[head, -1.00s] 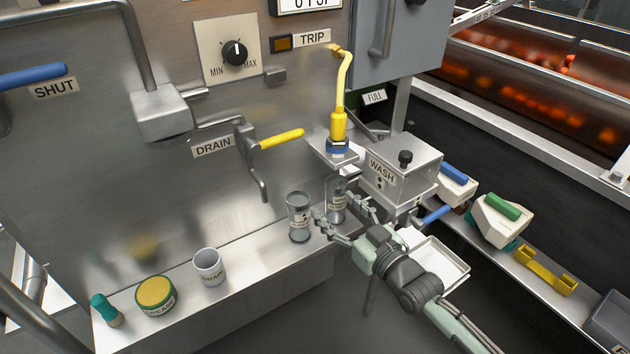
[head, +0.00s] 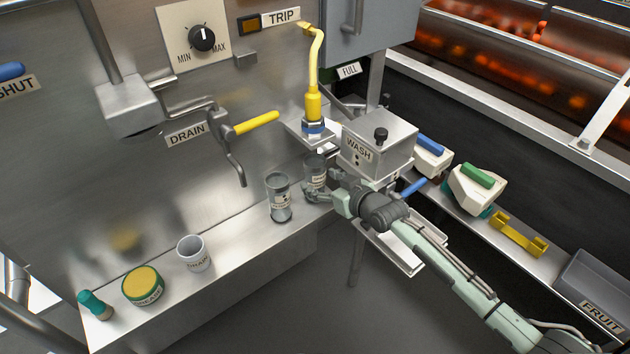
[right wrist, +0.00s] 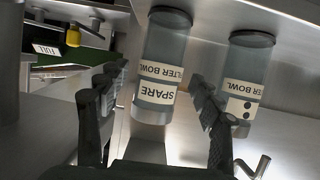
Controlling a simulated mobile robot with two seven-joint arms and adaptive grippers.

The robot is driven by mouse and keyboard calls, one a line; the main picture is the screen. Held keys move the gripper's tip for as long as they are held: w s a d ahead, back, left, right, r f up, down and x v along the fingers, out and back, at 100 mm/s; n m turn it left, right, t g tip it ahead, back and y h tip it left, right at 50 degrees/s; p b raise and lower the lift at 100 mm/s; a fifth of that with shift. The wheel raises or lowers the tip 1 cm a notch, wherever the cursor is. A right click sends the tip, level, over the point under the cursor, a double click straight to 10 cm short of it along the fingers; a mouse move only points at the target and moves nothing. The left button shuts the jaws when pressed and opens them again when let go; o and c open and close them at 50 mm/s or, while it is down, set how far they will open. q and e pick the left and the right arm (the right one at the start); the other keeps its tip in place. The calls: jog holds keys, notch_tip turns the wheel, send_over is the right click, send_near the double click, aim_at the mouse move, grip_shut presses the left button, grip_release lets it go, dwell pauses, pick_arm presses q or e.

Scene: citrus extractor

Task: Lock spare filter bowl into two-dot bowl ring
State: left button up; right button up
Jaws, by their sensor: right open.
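The spare filter bowl (head: 316,170) is a clear grey cup with a pale label, standing on the steel ledge. In the right wrist view the spare bowl (right wrist: 164,57) appears upside down, its label reading SPARE. My right gripper (head: 326,187) is open, with one finger on each side of this bowl; the wrist view shows gaps beside both fingers (right wrist: 155,88). A similar bowl marked with two dots (head: 279,197) stands just left, outside the fingers; it also shows in the wrist view (right wrist: 246,72). I cannot make out the two-dot ring. My left gripper is not in view.
The WASH box (head: 380,145), bearing two dots, juts out above and right of the bowls. A yellow hose fitting (head: 313,104) stands behind.

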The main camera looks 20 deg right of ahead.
aim_at(321, 179)
jog(key=x, duration=0.3)
jog(key=shift+w+a+r, duration=0.1)
jog(key=shift+w+r, duration=0.1)
jog(key=shift+r, duration=0.1)
jog(key=shift+c, duration=0.2)
jog(key=c, duration=1.3)
jog(key=shift+o, duration=0.2)
jog(key=shift+r, duration=0.4)
jog(key=s+d, duration=0.2)
jog(key=s, duration=0.6)
jog(key=s+d, duration=0.3)
jog(key=s, duration=0.6)
jog(key=shift+r, duration=0.4)
